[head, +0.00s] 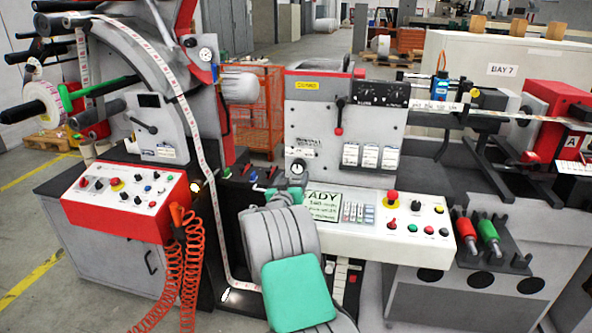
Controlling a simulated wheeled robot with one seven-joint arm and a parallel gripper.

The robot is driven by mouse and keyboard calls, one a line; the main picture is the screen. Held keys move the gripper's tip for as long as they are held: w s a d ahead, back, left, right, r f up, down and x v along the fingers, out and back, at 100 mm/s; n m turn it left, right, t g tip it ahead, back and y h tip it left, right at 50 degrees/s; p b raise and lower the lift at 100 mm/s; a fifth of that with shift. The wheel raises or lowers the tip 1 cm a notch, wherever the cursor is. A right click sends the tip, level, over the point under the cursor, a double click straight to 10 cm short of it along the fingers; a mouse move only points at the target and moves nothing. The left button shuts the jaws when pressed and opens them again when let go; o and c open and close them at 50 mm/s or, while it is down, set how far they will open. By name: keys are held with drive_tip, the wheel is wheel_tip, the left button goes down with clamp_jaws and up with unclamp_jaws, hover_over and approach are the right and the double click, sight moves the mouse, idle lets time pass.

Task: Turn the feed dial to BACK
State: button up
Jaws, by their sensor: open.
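I cannot make out a dial marked feed or the word BACK; the lettering is too small. Dials show on a black strip (380,93) on the upright grey panel in the middle. Small knobs and buttons also sit on the white console (378,240) and on the red-edged control box (124,198) at the left. My arm (280,236), grey with green covers, rises from the bottom centre in front of the console's left end. My gripper's fingers do not show; the arm hides part of the machine there.
A lit display (323,206) sits beside my arm. A coiled orange hose (183,262) hangs at the left. A printed label web (212,195) runs down left of my arm. Open floor lies at the far left.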

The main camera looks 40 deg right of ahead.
sight(297, 168)
drive_tip(key=p+x, duration=0.1)
drive_tip(key=x, duration=0.5)
drive_tip(key=shift+w, duration=0.1)
drive_tip(key=shift+a, duration=0.1)
drive_tip(key=shift+c, duration=0.5)
drive_tip(key=c, duration=1.3)
drive_tip(key=shift+o, duration=0.2)
